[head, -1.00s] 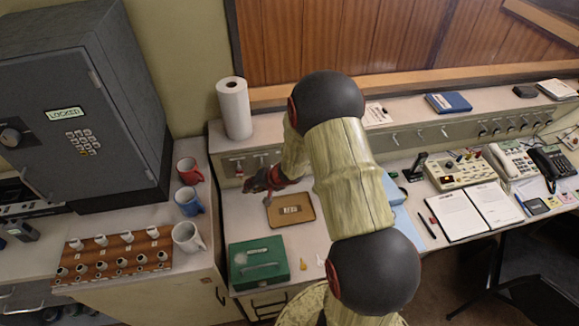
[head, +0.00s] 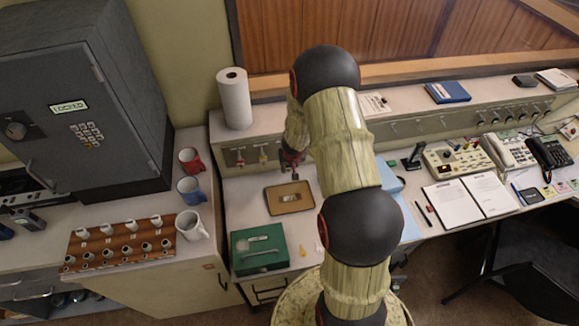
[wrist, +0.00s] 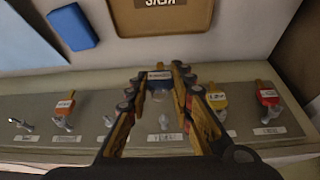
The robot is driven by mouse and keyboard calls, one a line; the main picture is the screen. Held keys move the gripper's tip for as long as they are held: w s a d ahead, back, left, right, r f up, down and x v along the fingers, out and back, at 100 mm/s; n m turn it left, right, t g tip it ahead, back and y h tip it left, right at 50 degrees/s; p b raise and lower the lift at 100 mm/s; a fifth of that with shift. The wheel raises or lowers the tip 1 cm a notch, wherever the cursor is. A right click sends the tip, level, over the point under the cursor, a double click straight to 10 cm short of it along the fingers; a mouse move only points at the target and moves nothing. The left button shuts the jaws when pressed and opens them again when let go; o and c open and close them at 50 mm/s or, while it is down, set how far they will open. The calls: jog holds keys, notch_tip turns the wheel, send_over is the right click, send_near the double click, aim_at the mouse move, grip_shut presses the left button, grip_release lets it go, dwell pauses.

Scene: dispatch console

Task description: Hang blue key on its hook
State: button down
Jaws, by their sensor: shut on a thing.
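The blue key's tag (wrist: 158,75) shows between my fingertips in the wrist view; the key's lower part is hard to make out. My gripper (wrist: 157,82) is shut on it, in front of the hook panel (wrist: 95,153). A bare hook (wrist: 163,122) with a label below it shows between my fingers, apart from the tag. In the head view, my gripper (head: 292,165) is behind the tray, near the panel, partly hidden by my arm; the blue key cannot be made out there.
An orange-tagged key (wrist: 65,104) hangs at left; yellow-tagged (wrist: 218,102) and red-tagged (wrist: 268,97) keys hang at right. The brown keys tray (head: 271,209) lies on the desk, behind a green box (head: 260,238). A blue block (wrist: 72,27) lies beside the tray.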

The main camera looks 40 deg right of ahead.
jog(key=w+p, duration=0.1)
jog(key=w+d+f+p, duration=0.1)
jog(key=w, duration=0.1)
jog(key=w+d+p, duration=0.1)
jog(key=shift+w+f, duration=0.15)
dwell(0.7)
jog(key=shift+w+d+p, duration=0.45)
jog(key=shift+w+p, duration=0.4)
jog(key=shift+p, duration=0.45)
jog(key=shift+w+d+p, duration=0.4)
jog(key=shift+w+p, duration=0.45)
jog(key=shift+p, duration=0.45)
dwell(2.1)
jog(key=shift+w, duration=0.1)
dwell(0.4)
jog(key=c, duration=1.5)
grip_release()
jog(key=shift+p+v, duration=1.2)
jog(key=shift+v, duration=1.75)
